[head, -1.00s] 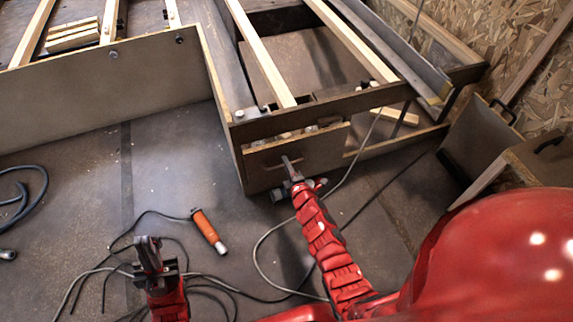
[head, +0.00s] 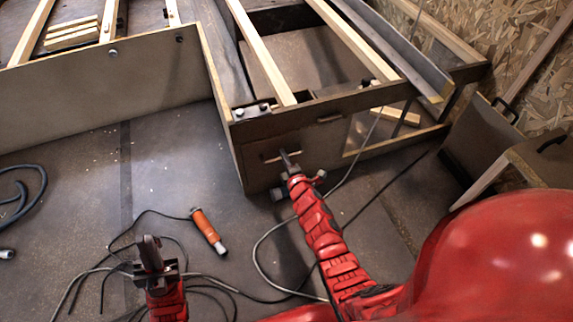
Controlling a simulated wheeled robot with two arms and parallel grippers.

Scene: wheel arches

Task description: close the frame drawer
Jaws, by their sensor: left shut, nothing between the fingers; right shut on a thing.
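The frame drawer (head: 310,145) sits in the corner of the dark wooden frame (head: 330,107). Its front looks about flush with the frame; I cannot tell if a small gap is left. My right gripper (head: 287,157) is at the drawer front, shut on the drawer's handle (head: 270,158), which it partly hides. My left gripper (head: 149,247) is shut and empty, low over the floor at the lower left, well apart from the drawer.
An orange-handled tool (head: 208,230) and several loose cables (head: 262,250) lie on the floor. Cabinet boxes (head: 480,140) stand at the right by the chipboard wall (head: 535,50).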

